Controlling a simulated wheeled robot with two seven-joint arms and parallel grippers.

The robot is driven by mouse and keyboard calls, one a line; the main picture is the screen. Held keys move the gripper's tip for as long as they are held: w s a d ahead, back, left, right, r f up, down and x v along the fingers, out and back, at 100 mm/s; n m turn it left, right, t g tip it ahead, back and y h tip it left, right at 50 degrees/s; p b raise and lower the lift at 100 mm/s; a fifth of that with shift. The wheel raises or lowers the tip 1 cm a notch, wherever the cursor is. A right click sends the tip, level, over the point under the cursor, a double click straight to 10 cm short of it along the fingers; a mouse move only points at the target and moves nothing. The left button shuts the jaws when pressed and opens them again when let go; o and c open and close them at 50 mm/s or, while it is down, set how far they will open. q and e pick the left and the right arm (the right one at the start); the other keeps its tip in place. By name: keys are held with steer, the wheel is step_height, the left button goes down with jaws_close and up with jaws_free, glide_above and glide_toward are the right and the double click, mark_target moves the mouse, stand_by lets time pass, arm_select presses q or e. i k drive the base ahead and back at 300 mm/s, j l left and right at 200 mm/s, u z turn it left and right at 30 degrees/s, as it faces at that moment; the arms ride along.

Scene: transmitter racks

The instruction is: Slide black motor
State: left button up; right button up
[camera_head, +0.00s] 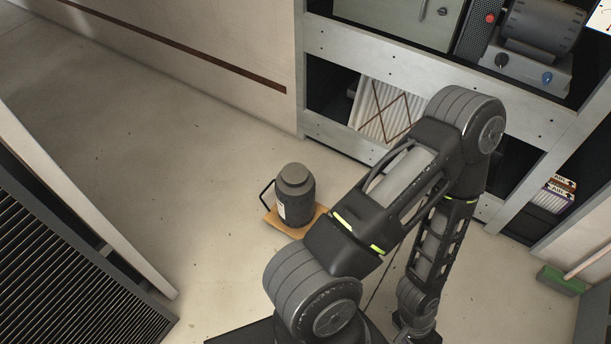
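A dark cylindrical motor-like unit (541,27) sits on a grey base with knobs on the rack shelf at the upper right. A dark grey canister-like body (295,195) with a round cap, a pale label and a side handle stands upright on the floor on a small wooden board (277,221). I cannot tell for certain which of the two is the black motor. One of my arms rises from the bottom middle, bends at the upper right and runs back down, passing right of the canister. Neither gripper shows clearly in view.
The metal rack (345,45) spans the upper right, with a white corrugated panel (381,109) in its lower bay. Small boxes (557,190) sit lower right, near a green broom (560,280). A slatted dark panel (60,270) stands at the left. Floor left of the canister is clear.

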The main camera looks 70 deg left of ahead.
mark_target(295, 209)
steer(key=i+l, duration=0.4)
steer(key=u, duration=2.7)
